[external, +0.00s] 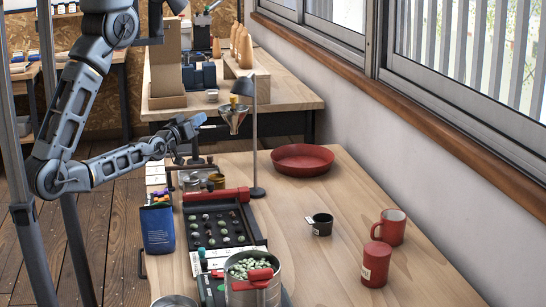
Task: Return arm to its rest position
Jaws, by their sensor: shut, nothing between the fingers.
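My arm reaches in from the upper left of the external view, bent at a low elbow. My gripper (198,120) is at its end, above the far left part of the wooden table (330,255). It is shut and holds nothing that I can see. It is just left of a metal funnel (233,117) on a stand and above small metal cups (191,180). It appears apart from the funnel, though the exact gap is hard to tell.
A black tray (243,234) of beans, a blue bag (158,228) and a metal canister (252,292) of green beans stand below. A red bowl (303,158), black cup (322,224), red mug (389,227) and red jar (376,264) stand right.

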